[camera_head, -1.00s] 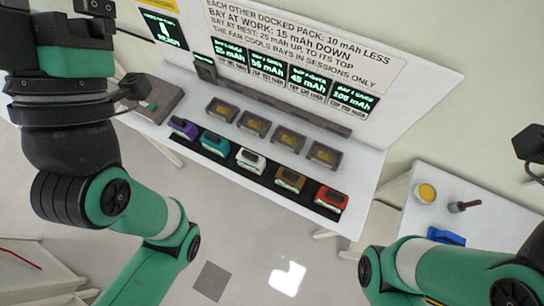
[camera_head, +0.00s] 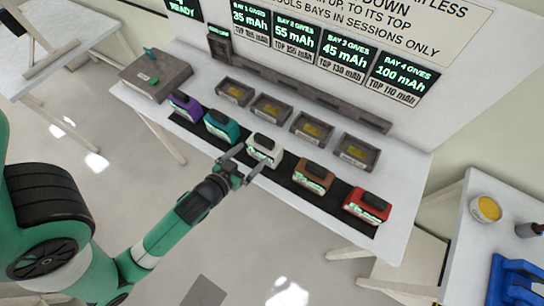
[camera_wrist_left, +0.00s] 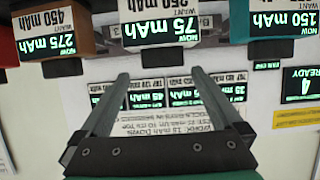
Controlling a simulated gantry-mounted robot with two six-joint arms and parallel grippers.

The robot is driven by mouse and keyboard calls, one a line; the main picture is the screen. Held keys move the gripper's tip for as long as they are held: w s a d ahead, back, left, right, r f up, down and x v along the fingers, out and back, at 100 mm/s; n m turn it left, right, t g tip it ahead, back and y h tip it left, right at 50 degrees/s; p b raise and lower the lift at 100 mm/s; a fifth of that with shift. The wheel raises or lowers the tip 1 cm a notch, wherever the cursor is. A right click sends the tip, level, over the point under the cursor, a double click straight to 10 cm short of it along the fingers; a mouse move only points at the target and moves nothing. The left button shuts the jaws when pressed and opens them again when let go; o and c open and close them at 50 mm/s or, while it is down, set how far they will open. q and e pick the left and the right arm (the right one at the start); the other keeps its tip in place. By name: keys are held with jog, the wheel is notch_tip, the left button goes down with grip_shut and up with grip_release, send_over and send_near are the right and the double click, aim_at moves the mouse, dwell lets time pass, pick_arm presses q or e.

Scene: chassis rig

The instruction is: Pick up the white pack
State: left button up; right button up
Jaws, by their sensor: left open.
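The white pack (camera_head: 264,150) stands in the middle of a row of coloured packs on a black strip along the front of the white bench. My left gripper (camera_head: 248,163) is open and empty at its front side, with the fingers pointing toward it. In the left wrist view the white pack (camera_wrist_left: 162,28) shows a green 75 mAh readout, upside down, ahead of the gap between the open fingers (camera_wrist_left: 160,75). I cannot tell whether the fingers touch it. My right gripper is out of view.
The teal pack (camera_head: 222,126) and brown pack (camera_head: 314,175) flank the white one closely. The purple pack (camera_head: 185,106) and red pack (camera_head: 367,206) are at the ends. Empty-looking bays (camera_head: 311,128) stand behind, under a signboard (camera_head: 400,25). A grey box (camera_head: 155,75) is at left.

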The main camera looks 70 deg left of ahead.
aim_at(262, 143)
pick_arm(q)
jog(key=x, duration=0.6)
jog(key=shift+w+a+b, duration=0.25)
jog(key=shift+a+b, duration=0.05)
jog(key=shift+a, duration=0.05)
jog(key=x, duration=0.3)
jog(key=b+x, duration=0.1)
jog(key=x, duration=0.1)
jog(key=shift+w+a+r, duration=0.15)
jog(key=shift+a+r, duration=0.05)
jog(key=shift+r, duration=0.2)
grip_shut()
